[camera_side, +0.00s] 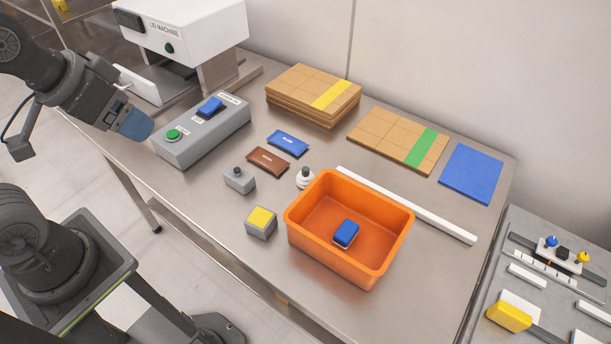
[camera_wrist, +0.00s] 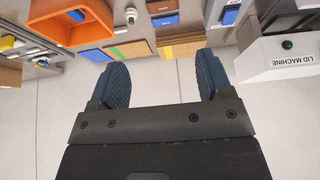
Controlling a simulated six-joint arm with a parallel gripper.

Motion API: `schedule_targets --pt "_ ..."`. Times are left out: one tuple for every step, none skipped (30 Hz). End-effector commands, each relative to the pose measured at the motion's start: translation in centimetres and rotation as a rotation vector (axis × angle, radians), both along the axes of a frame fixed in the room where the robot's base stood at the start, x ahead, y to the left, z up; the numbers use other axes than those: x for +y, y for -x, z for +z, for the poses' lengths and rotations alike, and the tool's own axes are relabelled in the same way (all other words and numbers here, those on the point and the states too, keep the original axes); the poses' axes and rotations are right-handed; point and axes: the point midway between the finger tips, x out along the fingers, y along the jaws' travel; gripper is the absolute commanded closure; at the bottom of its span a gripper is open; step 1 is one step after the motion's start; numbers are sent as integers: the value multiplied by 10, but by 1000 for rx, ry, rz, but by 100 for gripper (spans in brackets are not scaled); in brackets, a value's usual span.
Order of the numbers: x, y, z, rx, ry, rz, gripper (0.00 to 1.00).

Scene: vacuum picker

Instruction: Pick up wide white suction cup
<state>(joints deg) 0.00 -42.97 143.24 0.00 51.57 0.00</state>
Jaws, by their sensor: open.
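The wide white suction cup (camera_side: 305,179) stands on the steel table, close to the left wall of the orange bin, with a dark fitting on top. In the wrist view a small white piece with a dark top (camera_wrist: 131,16) near the top edge looks like the same cup. My gripper (camera_side: 137,122) is at the upper left in the side view, well away from the cup. In the wrist view its two blue ridged fingers (camera_wrist: 161,75) are spread apart with nothing between them.
The orange bin (camera_side: 298,240) holds a blue block (camera_side: 346,233). A grey block with a black knob (camera_side: 239,180), a yellow-topped cube (camera_side: 260,222), brown (camera_side: 268,161) and blue (camera_side: 288,143) packets surround the cup. A grey button box (camera_side: 200,136) stands near my gripper. The table's front is clear.

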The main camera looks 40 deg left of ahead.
Motion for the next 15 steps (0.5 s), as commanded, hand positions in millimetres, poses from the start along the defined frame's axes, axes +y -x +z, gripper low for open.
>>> schedule_targets --pt "0 0 0 1 0 -1 28" --pt "0 -1 1 2 -1 -4 28" --pt "-1 -4 2 6 -4 -12 28" --pt "-1 -7 3 12 -8 -21 28" --pt "-2 -11 4 20 -12 -32 28" --pt "-4 -18 7 33 -20 -55 28" --pt "-5 -24 8 45 -26 -74 28" --pt "-7 -32 10 58 -35 -98 28" --pt "-10 -43 12 78 -47 -134 28" --pt "-12 -53 13 94 -56 -163 28" --pt "-15 -63 14 109 -67 -192 28" --pt "-19 -76 14 129 -79 -233 28" --pt "-22 -86 13 144 -89 -264 28" --pt "-26 -97 12 158 -98 -293 28" --pt "-30 -110 9 177 -110 -335 28"
